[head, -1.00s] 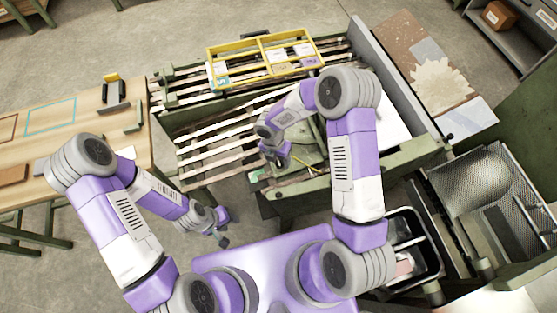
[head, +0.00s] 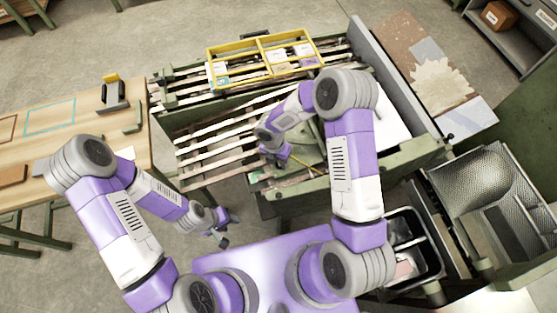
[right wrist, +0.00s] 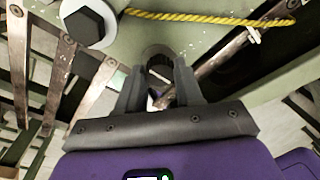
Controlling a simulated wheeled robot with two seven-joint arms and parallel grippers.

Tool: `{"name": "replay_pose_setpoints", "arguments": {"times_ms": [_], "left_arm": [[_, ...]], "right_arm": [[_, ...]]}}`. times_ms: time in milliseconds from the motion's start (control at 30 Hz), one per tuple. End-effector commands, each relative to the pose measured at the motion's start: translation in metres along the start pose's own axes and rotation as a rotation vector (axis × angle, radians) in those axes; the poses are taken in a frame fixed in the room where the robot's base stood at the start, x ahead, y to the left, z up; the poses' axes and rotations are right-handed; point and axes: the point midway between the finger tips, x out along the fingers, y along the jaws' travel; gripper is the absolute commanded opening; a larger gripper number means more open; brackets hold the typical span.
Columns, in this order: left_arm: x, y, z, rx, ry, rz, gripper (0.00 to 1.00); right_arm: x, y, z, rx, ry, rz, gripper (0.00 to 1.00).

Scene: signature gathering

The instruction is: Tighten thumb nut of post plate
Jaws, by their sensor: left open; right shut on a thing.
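In the right wrist view, my right gripper (right wrist: 160,78) points at the green plate (right wrist: 207,42), with its two dark fingers on either side of a small dark round part (right wrist: 157,56), which appears to be the thumb nut. The fingers hide most of it, and its thread and seating cannot be seen. In the head view my right gripper (head: 279,156) is low over the green machine's front, partly hidden by its own wrist. My left gripper (head: 222,230) is open and empty over the floor gap, apart from the machine.
A large hex bolt head (right wrist: 88,22) and a yellow cord (right wrist: 210,18) lie close to my right fingers. A yellow divided frame (head: 262,57) sits on the slats behind. A wooden table (head: 60,125) is at left, a black bin (head: 436,262) at right.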

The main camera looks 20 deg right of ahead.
Motion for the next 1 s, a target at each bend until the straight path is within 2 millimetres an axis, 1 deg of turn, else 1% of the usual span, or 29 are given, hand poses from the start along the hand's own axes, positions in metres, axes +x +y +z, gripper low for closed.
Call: {"name": "replay_pose_setpoints", "arguments": {"times_ms": [167,367,1000], "left_arm": [[0.004,-0.001,0.0,0.0,0.0,0.0,0.43],[0.011,-0.004,-0.001,0.0,0.0,0.0,0.43],[0.048,-0.018,-0.002,0.0,0.0,0.0,0.43]], "right_arm": [[0.0,0.0,0.001,0.056,-0.002,0.007,0.05],[0.001,0.0,0.0,0.188,-0.002,0.022,0.05],[0.002,-0.001,0.0,0.788,-0.002,0.092,0.05]]}}
